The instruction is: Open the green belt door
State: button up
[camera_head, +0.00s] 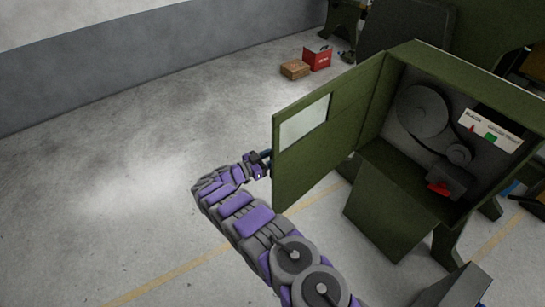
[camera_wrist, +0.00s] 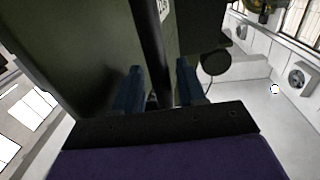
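The green belt door (camera_head: 325,128), with a pale window panel in it, stands swung wide open from the green machine housing (camera_head: 395,205). It is hinged on the housing's left side. The belt wheels (camera_head: 422,110) inside are exposed. My gripper (camera_head: 264,160) is at the door's free left edge, partly hidden behind it. In the wrist view, the two blue fingers of my gripper (camera_wrist: 158,88) are spread apart, with a dark upright bar (camera_wrist: 153,50) between them. The green surface (camera_wrist: 85,45) lies to the left of the bar. Whether the fingers touch the bar is unclear.
A red box (camera_head: 317,58) and a brown wooden box (camera_head: 295,69) sit on the floor beyond the door. The concrete floor to the left is clear up to the grey wall (camera_head: 150,50). A dark grey block (camera_head: 455,287) is at the lower right.

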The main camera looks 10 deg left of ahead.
jog(key=v, duration=1.7)
jog(key=shift+a, duration=0.35)
